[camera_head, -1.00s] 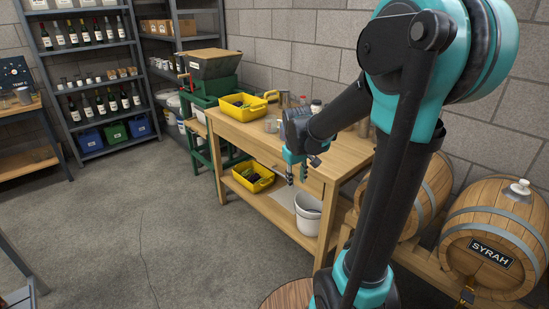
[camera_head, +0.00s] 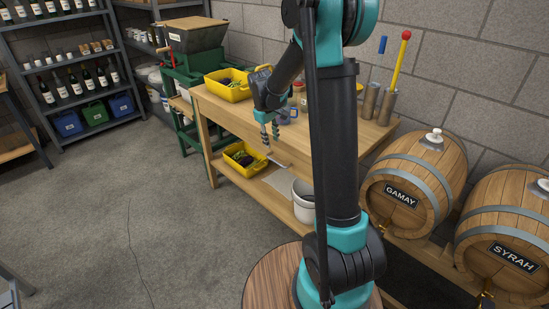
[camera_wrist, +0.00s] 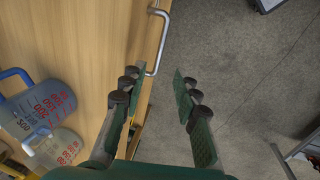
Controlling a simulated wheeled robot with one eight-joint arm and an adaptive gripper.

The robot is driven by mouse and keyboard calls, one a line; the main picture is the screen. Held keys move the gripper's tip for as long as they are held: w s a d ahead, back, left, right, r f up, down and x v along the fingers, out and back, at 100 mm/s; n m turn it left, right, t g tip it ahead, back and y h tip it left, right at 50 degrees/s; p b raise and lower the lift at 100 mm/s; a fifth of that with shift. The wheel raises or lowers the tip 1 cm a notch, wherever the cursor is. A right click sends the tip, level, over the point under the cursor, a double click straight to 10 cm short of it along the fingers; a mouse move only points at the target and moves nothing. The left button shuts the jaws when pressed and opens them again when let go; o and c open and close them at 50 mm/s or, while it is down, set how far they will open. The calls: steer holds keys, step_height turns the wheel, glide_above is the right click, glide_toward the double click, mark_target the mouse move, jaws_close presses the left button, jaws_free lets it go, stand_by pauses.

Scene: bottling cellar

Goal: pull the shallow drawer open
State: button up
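The wooden workbench (camera_head: 225,112) stands against the wall. The shallow drawer's front (camera_head: 285,154) is under its front edge, partly hidden by my arm; I cannot tell for sure whether it is fully shut. Its metal bar handle (camera_wrist: 162,38) shows in the wrist view, sticking out from the bench's wooden front. My gripper (camera_head: 270,135) hangs at the bench's front edge, fingers pointing down. In the wrist view my gripper (camera_wrist: 158,80) is open and empty. The handle lies ahead of the gap between the fingertips, nearer the left finger, and is not gripped.
Measuring jugs (camera_wrist: 45,105) stand on the bench beside my gripper. A yellow crate (camera_head: 228,92) is on the bench; another yellow crate (camera_head: 240,170) and a white bucket (camera_head: 303,212) are on the lower shelf. Barrels (camera_head: 405,215) stand at right. The floor (camera_head: 110,220) in front is clear.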

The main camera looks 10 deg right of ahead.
mark_target(275, 161)
steer(key=f, duration=0.3)
steer(key=d+f, duration=0.1)
steer(key=f, duration=0.3)
steer(key=w+f, duration=0.1)
steer(key=f, duration=0.2)
steer(key=shift+d+f, duration=0.3)
steer(key=shift+d, duration=0.05)
jaws_close()
